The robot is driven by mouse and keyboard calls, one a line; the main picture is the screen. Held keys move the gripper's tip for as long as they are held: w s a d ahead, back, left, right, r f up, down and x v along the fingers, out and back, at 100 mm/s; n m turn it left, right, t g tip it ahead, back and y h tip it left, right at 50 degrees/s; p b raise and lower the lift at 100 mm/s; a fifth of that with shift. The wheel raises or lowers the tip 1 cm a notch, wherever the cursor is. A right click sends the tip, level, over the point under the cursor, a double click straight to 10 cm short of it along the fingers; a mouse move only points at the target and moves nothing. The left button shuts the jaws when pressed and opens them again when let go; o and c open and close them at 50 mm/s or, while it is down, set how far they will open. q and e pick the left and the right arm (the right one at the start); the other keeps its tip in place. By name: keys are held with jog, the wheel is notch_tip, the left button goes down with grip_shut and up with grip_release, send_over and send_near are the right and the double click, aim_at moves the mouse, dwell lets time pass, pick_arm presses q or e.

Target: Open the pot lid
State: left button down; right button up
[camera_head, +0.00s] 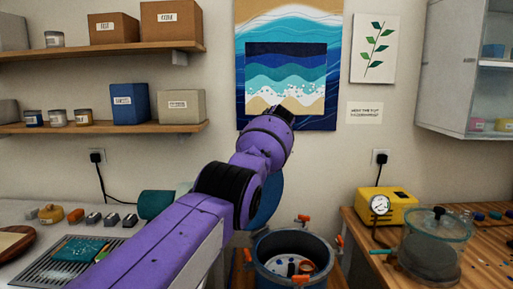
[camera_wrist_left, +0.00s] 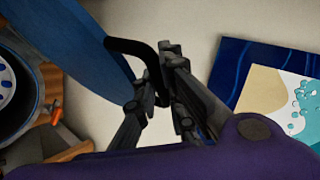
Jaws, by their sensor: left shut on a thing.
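The pot (camera_head: 262,272) stands low at the centre of the head view with its top open; a pale plate with holes and small pieces shows inside. Its dark blue wall also shows at the left of the left wrist view (camera_wrist_left: 42,82). The round blue lid (camera_wrist_left: 75,38) is off the pot and steeply tilted; in the head view it (camera_head: 268,200) is partly hidden behind my left arm. My left gripper (camera_wrist_left: 153,88) is shut on the lid's black handle (camera_wrist_left: 125,44). In the head view, my arm hides its fingers. My right gripper is not in view.
Orange clamps (camera_head: 303,218) stand around the pot's rim. On the right wooden table are a yellow gauge box (camera_head: 392,205) and a clear lidded vessel (camera_head: 432,255). The left counter holds a rack (camera_head: 50,272) and small items. Wall pictures (camera_head: 289,30) hang behind my arm.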

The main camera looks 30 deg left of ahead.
pick_arm(q)
jog(key=shift+r, duration=0.1)
jog(key=c, duration=1.8)
grip_release()
jog(key=shift+c, duration=0.2)
jog(key=v, duration=1.2)
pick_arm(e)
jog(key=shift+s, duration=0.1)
